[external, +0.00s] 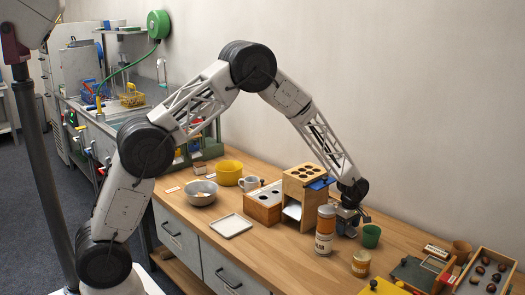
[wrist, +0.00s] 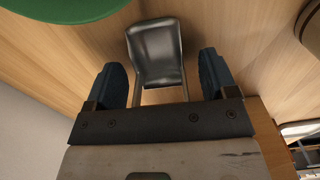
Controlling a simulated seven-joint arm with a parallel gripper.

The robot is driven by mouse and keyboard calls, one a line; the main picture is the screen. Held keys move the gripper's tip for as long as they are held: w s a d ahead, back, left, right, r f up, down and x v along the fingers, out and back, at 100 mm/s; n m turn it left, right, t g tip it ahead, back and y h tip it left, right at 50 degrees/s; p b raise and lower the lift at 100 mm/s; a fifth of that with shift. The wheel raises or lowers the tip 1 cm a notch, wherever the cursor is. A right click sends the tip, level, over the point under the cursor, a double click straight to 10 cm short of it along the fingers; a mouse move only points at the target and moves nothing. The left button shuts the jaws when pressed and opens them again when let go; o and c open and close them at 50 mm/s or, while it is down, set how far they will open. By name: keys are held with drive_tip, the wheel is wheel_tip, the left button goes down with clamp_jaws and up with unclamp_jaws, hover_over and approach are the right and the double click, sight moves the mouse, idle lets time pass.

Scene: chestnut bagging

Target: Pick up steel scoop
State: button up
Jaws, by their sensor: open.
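The steel scoop (wrist: 157,50) lies in the wrist view with its wide grey pan ahead of my gripper (wrist: 162,82). Its narrower end runs back between my two dark fingers and passes out of sight behind the gripper body. The fingers are apart, one on each side of the scoop, with a visible gap on both sides. In the external view my gripper (external: 349,214) is low over the wooden table, between the tall labelled canister and the green cup. The scoop is hard to make out there.
The green cup (external: 371,236) is close beside my gripper; its rim fills the wrist view's upper left corner (wrist: 60,8). The tall canister (external: 325,229) and a small jar (external: 361,263) stand nearby. A wooden box with holes (external: 303,180) is behind. Bare table (external: 275,255) lies front left.

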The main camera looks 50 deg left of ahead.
drive_tip(key=shift+c, duration=0.3)
drive_tip(key=c, duration=0.9)
drive_tip(key=shift+c, duration=0.2)
drive_tip(key=shift+r, duration=0.1)
drive_tip(key=shift+r, duration=4.9)
